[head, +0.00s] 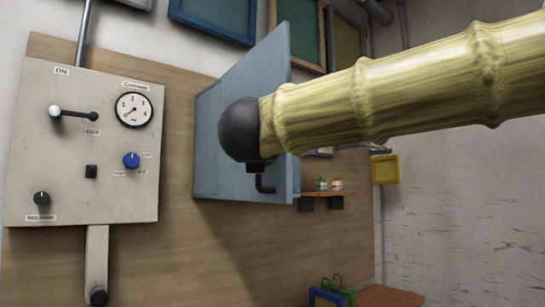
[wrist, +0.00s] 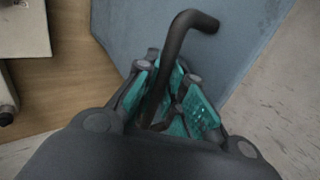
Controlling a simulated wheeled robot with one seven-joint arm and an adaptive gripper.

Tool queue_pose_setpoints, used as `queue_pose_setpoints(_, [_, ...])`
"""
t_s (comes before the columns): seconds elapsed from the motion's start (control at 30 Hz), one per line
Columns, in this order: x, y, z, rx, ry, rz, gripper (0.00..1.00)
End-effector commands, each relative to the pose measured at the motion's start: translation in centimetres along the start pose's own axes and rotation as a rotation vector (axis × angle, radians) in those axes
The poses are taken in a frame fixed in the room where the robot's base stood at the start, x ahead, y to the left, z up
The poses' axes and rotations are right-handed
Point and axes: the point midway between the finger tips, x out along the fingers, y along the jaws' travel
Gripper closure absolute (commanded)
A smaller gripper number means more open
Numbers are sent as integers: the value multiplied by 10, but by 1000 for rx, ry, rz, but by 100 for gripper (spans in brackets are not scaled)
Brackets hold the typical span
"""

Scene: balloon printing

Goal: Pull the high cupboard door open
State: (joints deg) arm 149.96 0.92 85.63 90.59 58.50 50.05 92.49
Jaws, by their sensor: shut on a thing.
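The blue-grey cupboard door (head: 222,125) is in the middle of the head view, standing out at an angle from the wooden wall. Its dark bent handle (head: 265,185) shows low on the door, just below the dark round end of my arm. In the wrist view, the handle (wrist: 183,35) runs up between the teal pads of my gripper (wrist: 170,88) and bends right at its top. My gripper is shut on the handle. The door (wrist: 235,45) fills the upper middle of that view. In the head view my arm hides part of the door and the gripper's fingers.
A pale control panel (head: 75,185) with a gauge, lever and knobs is on the wall at left. A small orange shelf (head: 340,194) with little jars is right of the door. A yellow box (head: 385,168) is farther right. Framed panels hang above.

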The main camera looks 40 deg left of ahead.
Motion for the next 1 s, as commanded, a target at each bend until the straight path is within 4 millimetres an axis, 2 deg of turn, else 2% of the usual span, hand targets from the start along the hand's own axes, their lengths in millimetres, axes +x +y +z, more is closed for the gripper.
queue_pose_setpoints(0.6, [0,6,5,0,-7,-21,100])
queue_pose_setpoints(0.63, [0,6,5,0,-7,-20,87])
queue_pose_setpoints(0.73, [0,7,5,0,-6,-20,69])
queue_pose_setpoints(0.77, [0,7,4,0,-6,-19,66])
queue_pose_setpoints(1.0, [0,8,2,0,-3,-18,66])
